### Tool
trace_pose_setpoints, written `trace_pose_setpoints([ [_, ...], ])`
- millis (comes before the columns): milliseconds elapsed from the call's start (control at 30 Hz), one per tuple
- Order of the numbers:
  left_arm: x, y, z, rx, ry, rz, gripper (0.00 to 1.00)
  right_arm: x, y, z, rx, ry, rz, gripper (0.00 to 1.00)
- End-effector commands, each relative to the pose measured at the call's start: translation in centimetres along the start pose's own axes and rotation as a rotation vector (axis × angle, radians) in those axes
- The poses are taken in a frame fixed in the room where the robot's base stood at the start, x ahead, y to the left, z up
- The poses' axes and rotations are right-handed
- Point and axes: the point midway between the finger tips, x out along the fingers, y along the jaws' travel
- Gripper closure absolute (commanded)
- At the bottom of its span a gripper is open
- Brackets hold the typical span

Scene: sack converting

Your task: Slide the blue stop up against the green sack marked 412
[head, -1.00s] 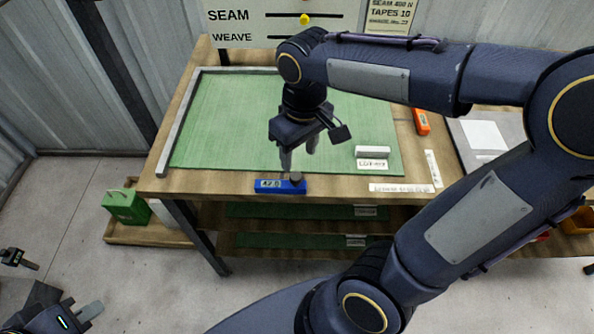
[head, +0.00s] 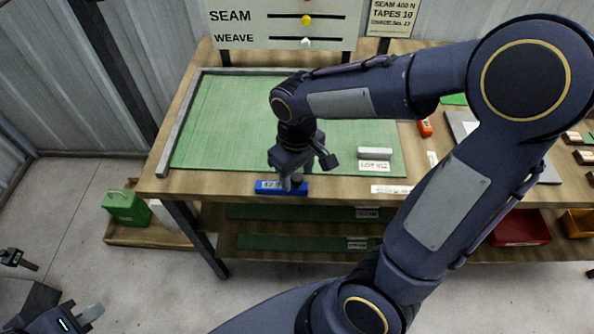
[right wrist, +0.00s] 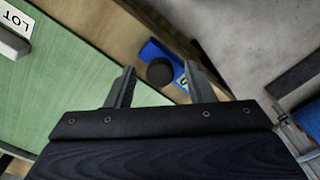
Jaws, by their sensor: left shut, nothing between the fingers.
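The green sack (head: 225,120) lies flat on the table, with a label (head: 374,167) that seems to read LOT 412 near its front right corner. The blue stop (head: 267,187) sits at the table's front edge, apart from the sack's near edge; it has a white tag and a dark round knob (right wrist: 160,70). My right gripper (head: 292,184) is at the stop from above, partly hiding it. In the right wrist view its fingers (right wrist: 160,86) are apart, with the knob showing between them. My left gripper (head: 92,313) is shut and empty, low at the left.
A grey rail (head: 181,135) runs along the sack's left side. A white block (head: 375,152) lies by the label. A green box (head: 127,207) stands on a low wooden tray at the left. Folded green sacks (head: 300,243) lie on shelves below.

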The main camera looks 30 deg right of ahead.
Motion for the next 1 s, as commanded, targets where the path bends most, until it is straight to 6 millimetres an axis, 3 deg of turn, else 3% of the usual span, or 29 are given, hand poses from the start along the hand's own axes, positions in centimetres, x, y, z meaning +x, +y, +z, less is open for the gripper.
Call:
trace_pose_setpoints([
  [33, 0.0, 0.0, 0.0, 0.0, 0.0, 0.0, 1.0, 0.0, 0.0, 0.0, 0.0, 0.0, 0.0, 0.56],
  [367, 0.0, 0.0, 0.0, 0.0, 0.0, 0.0, 1.0, 0.0, 0.0, 0.0, 0.0, 0.001, 0.0, 1.0],
  [967, -0.2, 0.1, -0.1, 0.0, 0.0, 0.0, 1.0, -0.1, 1.5, -1.5, 0.0, 0.001, 0.001, 1.0],
  [1000, -0.2, 0.1, -0.1, 0.0, 0.0, 0.0, 1.0, -0.1, 1.5, -1.5, 0.0, 0.002, 0.001, 0.72],
])
